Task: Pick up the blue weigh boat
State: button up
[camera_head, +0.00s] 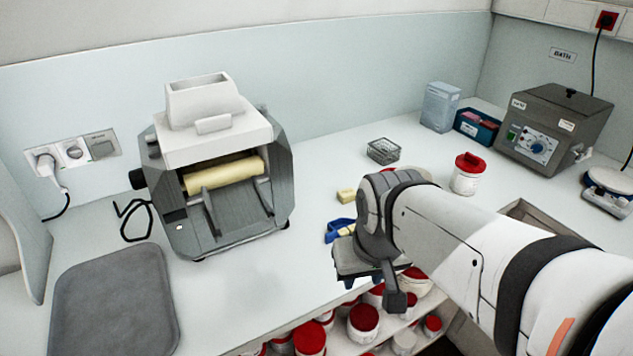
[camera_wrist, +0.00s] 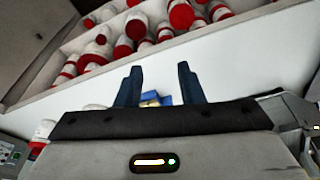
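The blue weigh boat (camera_head: 338,225) lies on the white bench in the head view, left of my wrist, with a pale yellowish piece in it. My arm covers part of it. In the wrist view the weigh boat (camera_wrist: 166,100) shows low between my fingers, mostly hidden behind the gripper body. My gripper (camera_wrist: 160,72) is open, with its two dark blue fingers apart and nothing held between the tips. In the head view the gripper is near the bench's front edge, close to the boat.
A roller mill (camera_head: 225,175) stands left, with a grey mat (camera_head: 115,305) before it. Several red-lidded jars (camera_head: 364,320) fill a shelf below the front edge.

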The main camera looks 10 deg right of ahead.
jog(key=w+r+n+p, duration=0.2)
jog(key=w+n+p, duration=0.1)
jog(key=w+n, duration=0.25)
jog(key=n+g+p, duration=0.3)
jog(key=n+p, duration=0.3)
jog(key=n, duration=1)
send_over(332, 232)
jog(key=d, duration=0.1)
notch_tip(332, 232, down, 5)
jog(key=shift+r, duration=0.1)
jog(key=shift+w+f, duration=0.1)
jog(key=shift+f, duration=0.25)
jog(key=f, duration=0.2)
jog(key=f+p, duration=0.1)
jog(key=f, duration=0.1)
jog(key=a+f, duration=0.1)
jog(key=f, duration=0.1)
jog(key=shift+f, duration=0.1)
jog(key=shift+f+p, duration=0.3)
jog(key=shift+f, duration=0.35)
jog(key=shift+c, duration=0.4)
grip_shut()
